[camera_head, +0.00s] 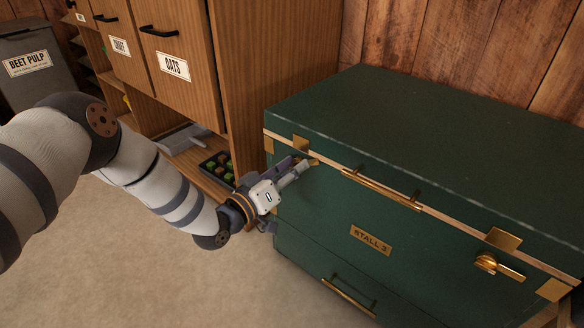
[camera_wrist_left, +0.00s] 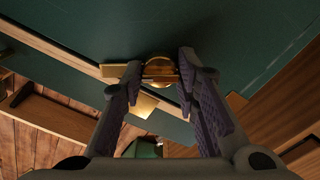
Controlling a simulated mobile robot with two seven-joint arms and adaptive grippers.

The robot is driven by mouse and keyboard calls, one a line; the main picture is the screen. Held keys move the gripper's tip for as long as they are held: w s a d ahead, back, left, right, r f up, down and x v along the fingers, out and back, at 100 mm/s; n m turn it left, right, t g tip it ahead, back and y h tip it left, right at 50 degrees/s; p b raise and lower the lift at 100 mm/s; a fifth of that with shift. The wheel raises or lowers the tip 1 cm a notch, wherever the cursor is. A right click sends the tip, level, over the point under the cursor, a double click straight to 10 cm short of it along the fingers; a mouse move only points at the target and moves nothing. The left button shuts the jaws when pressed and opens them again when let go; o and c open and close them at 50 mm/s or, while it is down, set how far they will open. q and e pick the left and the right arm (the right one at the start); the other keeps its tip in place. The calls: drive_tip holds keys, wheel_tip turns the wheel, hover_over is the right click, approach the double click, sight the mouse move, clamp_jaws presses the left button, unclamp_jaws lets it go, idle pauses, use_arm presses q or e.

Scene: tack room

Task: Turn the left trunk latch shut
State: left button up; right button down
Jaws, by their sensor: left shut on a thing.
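The green trunk (camera_head: 390,150) stands on the floor against the wooden wall, its lid closed. My left gripper (camera_head: 305,167) is at the left end of its front, shut on the left trunk latch (camera_head: 314,161). In the left wrist view the round brass latch knob (camera_wrist_left: 160,70) sits between the tips of my left gripper (camera_wrist_left: 159,76). The fingers hide part of the latch, so its exact angle is hard to tell. The right trunk latch (camera_head: 497,265) is a brass knob with a bar, free of any gripper. My right gripper is out of view.
A wooden cabinet (camera_head: 272,70) with labelled bins stands close to the trunk's left end. A tray of green items (camera_head: 218,168) lies on its low shelf. A brass handle (camera_head: 382,189) sticks out from the trunk front. The floor (camera_head: 130,260) in front is clear.

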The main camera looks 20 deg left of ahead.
use_arm(q)
drive_tip(key=n+b, duration=0.1)
drive_tip(key=n, duration=1)
drive_tip(key=shift+f, duration=0.1)
drive_tip(key=shift+n, duration=0.4)
drive_tip(key=o, duration=1.2)
drive_tip(key=shift+c, duration=0.2)
drive_tip(key=v, duration=1.2)
